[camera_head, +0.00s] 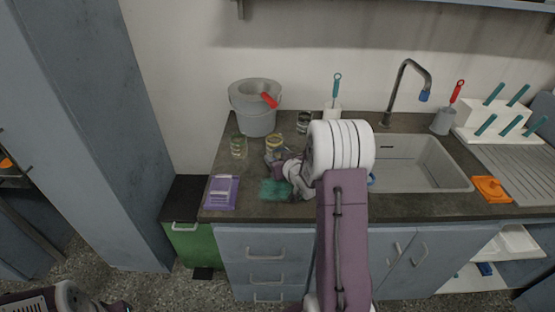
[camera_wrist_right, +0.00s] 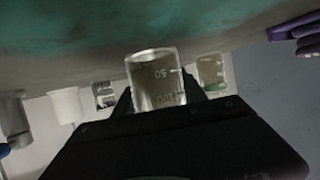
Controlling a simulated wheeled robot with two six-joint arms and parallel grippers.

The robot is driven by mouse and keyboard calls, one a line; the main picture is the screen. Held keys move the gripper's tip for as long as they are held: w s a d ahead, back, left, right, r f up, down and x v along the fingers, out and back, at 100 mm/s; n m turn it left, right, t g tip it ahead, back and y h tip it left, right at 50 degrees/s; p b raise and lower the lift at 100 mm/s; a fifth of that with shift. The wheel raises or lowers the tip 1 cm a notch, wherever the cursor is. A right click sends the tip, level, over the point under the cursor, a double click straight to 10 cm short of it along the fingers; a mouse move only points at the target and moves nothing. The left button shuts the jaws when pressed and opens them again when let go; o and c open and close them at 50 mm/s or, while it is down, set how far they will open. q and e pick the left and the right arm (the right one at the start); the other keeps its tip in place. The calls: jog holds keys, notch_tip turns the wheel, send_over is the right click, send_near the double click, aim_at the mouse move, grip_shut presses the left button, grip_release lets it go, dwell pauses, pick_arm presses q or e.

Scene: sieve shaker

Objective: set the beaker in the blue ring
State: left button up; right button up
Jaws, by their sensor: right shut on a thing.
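My right gripper (camera_head: 275,156) is shut on a clear beaker (camera_head: 274,142) with yellowish contents, over the counter. In the right wrist view the beaker (camera_wrist_right: 155,80) sits between the fingers and shows graduation marks. Another clear beaker (camera_head: 239,147) stands to its left in the head view. A small blue curved piece (camera_head: 371,180) shows at the sink's left edge, partly behind my right arm; I cannot tell whether it is the blue ring. Only part of my left arm shows at the bottom left, and its fingers cannot be made out.
A grey bucket (camera_head: 254,112) with a red-handled tool stands behind the beakers, beside a dark-banded glass (camera_head: 304,122). A green cloth (camera_head: 274,190) and a purple item (camera_head: 222,191) lie along the front. The sink (camera_head: 425,165), with its tall faucet (camera_head: 398,85), is to the right.

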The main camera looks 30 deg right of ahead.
jog(key=shift+f, duration=0.15)
jog(key=o, duration=1.4)
jog(key=shift+r, duration=0.3)
jog(key=p+v, duration=0.1)
jog(key=v, duration=0.8)
jog(key=shift+f, duration=0.1)
jog(key=shift+s+a+b, duration=0.15)
jog(key=shift+s+b, duration=0.65)
jog(key=shift+b, duration=0.25)
jog(key=shift+s+a+r+b, duration=0.1)
jog(key=shift+s+r+b, duration=0.3)
jog(key=shift+s, duration=0.1)
jog(key=shift+o, duration=0.3)
jog(key=shift+s+r, duration=0.1)
jog(key=shift+s, duration=0.05)
